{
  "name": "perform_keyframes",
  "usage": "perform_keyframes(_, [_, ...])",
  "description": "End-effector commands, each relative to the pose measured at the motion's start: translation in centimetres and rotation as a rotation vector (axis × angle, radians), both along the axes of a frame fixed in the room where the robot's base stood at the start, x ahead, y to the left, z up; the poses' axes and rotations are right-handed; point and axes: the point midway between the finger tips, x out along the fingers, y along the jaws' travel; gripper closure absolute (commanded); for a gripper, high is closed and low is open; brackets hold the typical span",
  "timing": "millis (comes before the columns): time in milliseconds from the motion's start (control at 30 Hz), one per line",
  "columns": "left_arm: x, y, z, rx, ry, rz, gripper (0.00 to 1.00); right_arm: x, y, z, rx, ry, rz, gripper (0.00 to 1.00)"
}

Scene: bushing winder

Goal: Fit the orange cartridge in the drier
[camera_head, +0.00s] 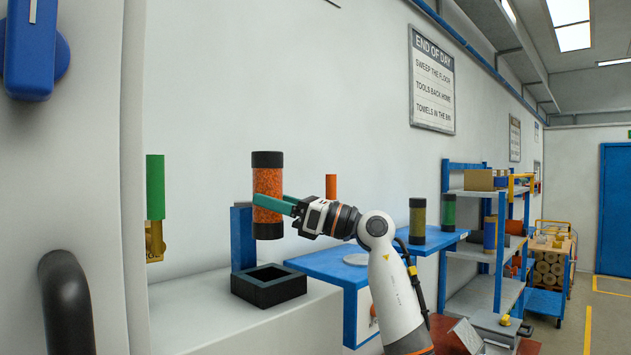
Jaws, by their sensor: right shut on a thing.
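The orange cartridge (267,179) has black end caps and stands upright in the air. My right gripper (277,205) is shut on its lower part, coming from the right with green fingers. Below the cartridge is a black square socket (269,285) on a pale cabinet top, with a blue upright post (242,238) behind it. The cartridge's bottom cap is above the socket, with a gap between them. The post is partly hidden by the cartridge. My left gripper is not in view.
A blue bench (329,266) stands behind my right arm. On it are an olive cartridge (417,222) and a green cartridge (449,212). At left are a green handle (155,187) over a brass fitting and a black curved pipe (66,305). A blue shelf rack (498,290) stands further right.

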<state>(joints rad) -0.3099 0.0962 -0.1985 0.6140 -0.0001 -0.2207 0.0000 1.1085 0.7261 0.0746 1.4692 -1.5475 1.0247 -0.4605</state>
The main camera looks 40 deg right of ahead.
Motion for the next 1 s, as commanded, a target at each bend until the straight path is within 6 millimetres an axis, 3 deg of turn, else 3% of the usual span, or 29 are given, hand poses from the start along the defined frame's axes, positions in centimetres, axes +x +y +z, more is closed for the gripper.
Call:
perform_keyframes(233, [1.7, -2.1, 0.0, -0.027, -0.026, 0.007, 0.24, 0.1, 0.0, 0.0, 0.001, -0.003, -0.001, 0.83])
perform_keyframes(433, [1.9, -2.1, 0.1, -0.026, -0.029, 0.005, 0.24, 0.0, 0.0, 0.0, 0.0, -0.003, -0.004, 0.83])
perform_keyframes(1000, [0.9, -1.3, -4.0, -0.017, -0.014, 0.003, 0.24, 0.0, 0.0, -4.8, 0.0, -0.002, -0.002, 0.83])
